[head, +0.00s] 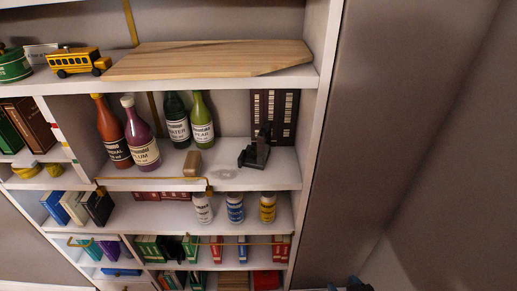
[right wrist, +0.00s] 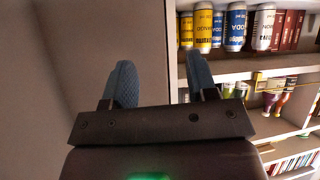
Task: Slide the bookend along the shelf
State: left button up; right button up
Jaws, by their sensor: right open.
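The black, angular bookend (head: 255,152) stands on the bottle shelf (head: 225,178), right of the middle. My right gripper (head: 350,285) shows only as blue-grey tips at the bottom edge of the head view, well below and right of the bookend, touching nothing visible. In the right wrist view its two blue-grey fingers (right wrist: 162,80) are apart with nothing between them. The bookend cannot be made out in the wrist view. My left gripper is in neither view.
Several bottles (head: 142,138) stand left on that shelf, with a small wooden block (head: 192,163) between them and the bookend. A dark panel (head: 275,112) stands behind the bookend. Cans (head: 235,207) stand on the shelf below. The bookcase's right upright (head: 313,110) bounds the shelf.

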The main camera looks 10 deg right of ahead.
jog(key=w+a+r+n+t+h+b, duration=0.1)
jog(key=w+a+r+n+h, duration=0.1)
jog(key=w+a+r+n, duration=0.4)
jog(key=w+a+r+n+t+h+b, duration=0.1)
jog(key=w+a+r+n+h, duration=0.2)
jog(key=w+n, duration=0.9)
jog(key=w+a+r+n+t+h+b, duration=0.1)
jog(key=w+a+r+n+t+h, duration=0.1)
jog(key=w+a+r+n, duration=0.6)
jog(key=shift+w+a+r+n+h, duration=0.4)
jog(key=shift+w+r+n+h, duration=0.35)
jog(key=shift+r+n, duration=1.4)
jog(key=shift+w+r+m, duration=0.2)
jog(key=shift+r+m, duration=0.2)
jog(key=shift+m, duration=0.05)
